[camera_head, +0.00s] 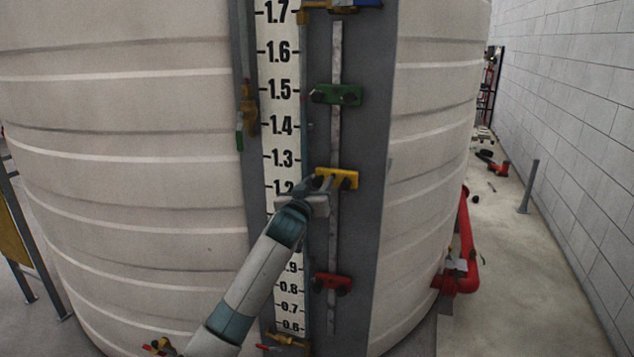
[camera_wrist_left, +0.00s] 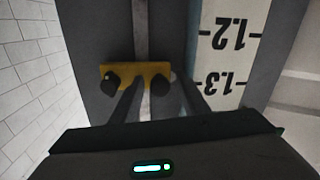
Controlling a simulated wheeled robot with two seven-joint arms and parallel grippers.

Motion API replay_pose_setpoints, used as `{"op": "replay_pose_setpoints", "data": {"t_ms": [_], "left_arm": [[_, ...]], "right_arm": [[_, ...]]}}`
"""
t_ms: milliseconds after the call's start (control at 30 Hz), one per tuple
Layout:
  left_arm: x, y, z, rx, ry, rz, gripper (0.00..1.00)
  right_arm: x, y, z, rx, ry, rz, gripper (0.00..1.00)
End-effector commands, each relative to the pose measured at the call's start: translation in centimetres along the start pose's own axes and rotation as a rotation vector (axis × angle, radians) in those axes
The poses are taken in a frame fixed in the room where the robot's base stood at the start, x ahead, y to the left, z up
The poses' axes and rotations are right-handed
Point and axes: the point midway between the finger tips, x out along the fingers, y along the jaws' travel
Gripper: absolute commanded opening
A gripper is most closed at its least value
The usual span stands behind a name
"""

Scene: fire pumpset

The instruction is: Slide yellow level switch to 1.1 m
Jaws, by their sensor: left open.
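The yellow level switch (camera_head: 350,180) sits on the vertical rail right of the white number scale (camera_head: 283,105). In the head view it stands between the 1.2 and 1.3 marks; in the wrist view the yellow switch (camera_wrist_left: 135,70) looks close to 1.3. It carries two dark knobs. My left gripper (camera_head: 322,181) is at its scale-side end. In the wrist view the left gripper (camera_wrist_left: 160,88) is open, with its fingers either side of the scale-side knob (camera_wrist_left: 160,84); contact cannot be told. My arm hides the marks around 1.1 and 1.0. My right gripper is out of view.
A green switch (camera_head: 337,95) is higher on the same rail (camera_head: 335,235), and a red switch (camera_head: 332,283) is lower. The rail between yellow and red is clear. The pale tank (camera_head: 130,180) curves behind. Red piping (camera_head: 468,250) stands at right.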

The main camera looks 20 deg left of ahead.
Motion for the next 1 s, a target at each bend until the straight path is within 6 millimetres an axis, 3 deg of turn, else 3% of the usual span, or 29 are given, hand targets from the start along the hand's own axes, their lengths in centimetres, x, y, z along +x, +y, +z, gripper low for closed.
{"op": "replay_pose_setpoints", "data": {"t_ms": [333, 500, 767, 1000], "left_arm": [[0.1, 0.0, 0.0, 0.001, 0.001, 0.0, 0.39], [0.1, 0.0, 0.0, 0.001, 0.001, 0.0, 0.0], [0.1, -0.1, 0.6, 0.001, 0.0, 0.0, 0.0], [0.2, -0.7, 4.2, 0.0, -0.002, -0.001, 0.0]], "right_arm": [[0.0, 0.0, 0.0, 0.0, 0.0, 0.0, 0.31], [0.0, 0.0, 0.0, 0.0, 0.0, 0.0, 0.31], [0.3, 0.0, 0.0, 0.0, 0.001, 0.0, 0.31], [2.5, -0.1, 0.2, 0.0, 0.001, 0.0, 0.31]]}}
